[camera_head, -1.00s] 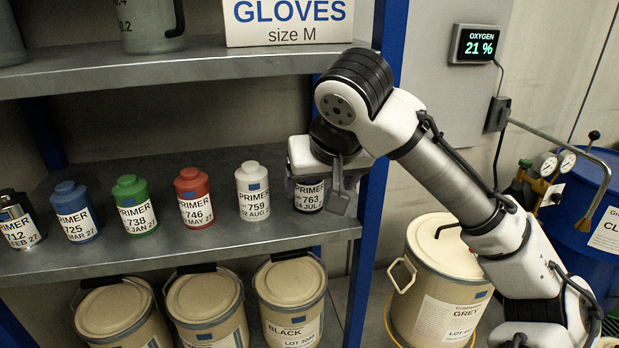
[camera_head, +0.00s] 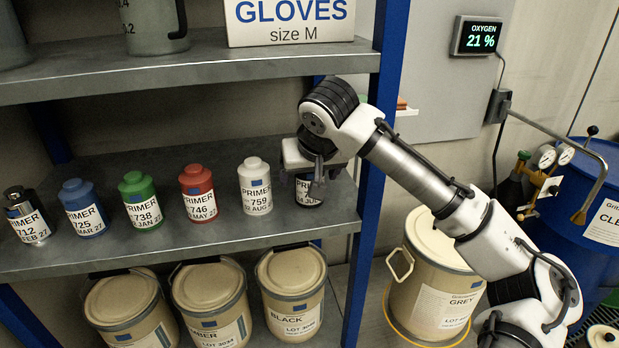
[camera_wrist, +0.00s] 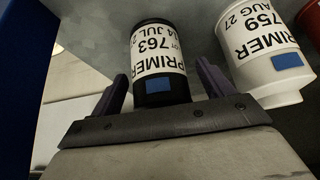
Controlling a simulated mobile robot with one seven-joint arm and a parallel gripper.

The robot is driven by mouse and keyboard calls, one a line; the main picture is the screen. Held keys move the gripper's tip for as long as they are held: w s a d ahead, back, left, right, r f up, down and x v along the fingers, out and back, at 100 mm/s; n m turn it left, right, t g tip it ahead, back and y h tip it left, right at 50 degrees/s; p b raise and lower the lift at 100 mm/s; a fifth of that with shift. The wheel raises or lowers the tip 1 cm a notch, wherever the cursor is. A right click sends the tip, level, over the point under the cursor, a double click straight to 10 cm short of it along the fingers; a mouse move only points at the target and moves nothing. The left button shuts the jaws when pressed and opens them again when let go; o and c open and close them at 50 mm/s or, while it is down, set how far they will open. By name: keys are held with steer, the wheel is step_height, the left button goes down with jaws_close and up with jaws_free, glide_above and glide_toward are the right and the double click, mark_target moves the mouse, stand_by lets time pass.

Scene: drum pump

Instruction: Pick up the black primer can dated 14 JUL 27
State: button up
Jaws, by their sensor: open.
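The black primer can, labelled 763, 14 JUL with the year partly cut off, stands at the right end of the middle shelf in the head view (camera_head: 304,192). In the wrist view the black can (camera_wrist: 158,88) lies between the two spread fingers, with a gap on each side. My gripper (camera_head: 317,180) is open at the can; it also shows in the wrist view (camera_wrist: 163,88). The fingers do not appear to touch the can.
The white 759 can (camera_head: 255,186) stands just left of the black can. Red (camera_head: 198,192), green (camera_head: 140,200), blue (camera_head: 82,208) and silver (camera_head: 26,216) cans continue the row. The upper shelf (camera_head: 190,68) lies above.

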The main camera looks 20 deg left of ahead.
steer(key=shift+c, duration=0.2)
steer(key=c, duration=1.2)
steer(key=shift+c, duration=0.2)
steer(key=shift+r+b, duration=0.1)
steer(key=shift+b, duration=0.2)
